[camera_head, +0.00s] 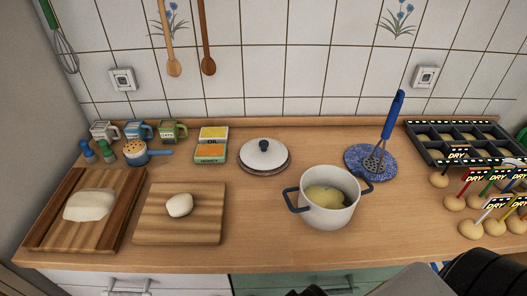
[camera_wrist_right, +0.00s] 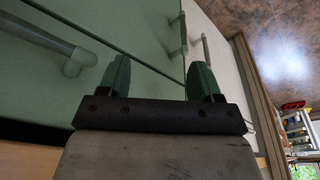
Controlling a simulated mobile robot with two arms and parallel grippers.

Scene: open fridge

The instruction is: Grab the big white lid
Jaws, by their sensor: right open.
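The big white lid (camera_head: 255,160) has a dark blue knob on top. It lies flat on the wooden counter, behind and left of a white pot (camera_head: 325,212) with blue handles that holds something yellowish. My right gripper (camera_wrist_right: 160,78) is open and empty in the right wrist view, with its two green fingers apart in front of pale green cabinet fronts. It is away from the lid, which that view does not show. In the head view, part of my right arm shows at the bottom right edge, below the counter front. My left gripper is not in view.
Left of the lid are yellow and green tins (camera_head: 212,145), a board with dough (camera_head: 180,205) and a wooden tray (camera_head: 50,235). Right of it are a blue plate (camera_head: 352,152) with a masher (camera_head: 387,130) and a black crate (camera_head: 425,155). The counter's front middle is clear.

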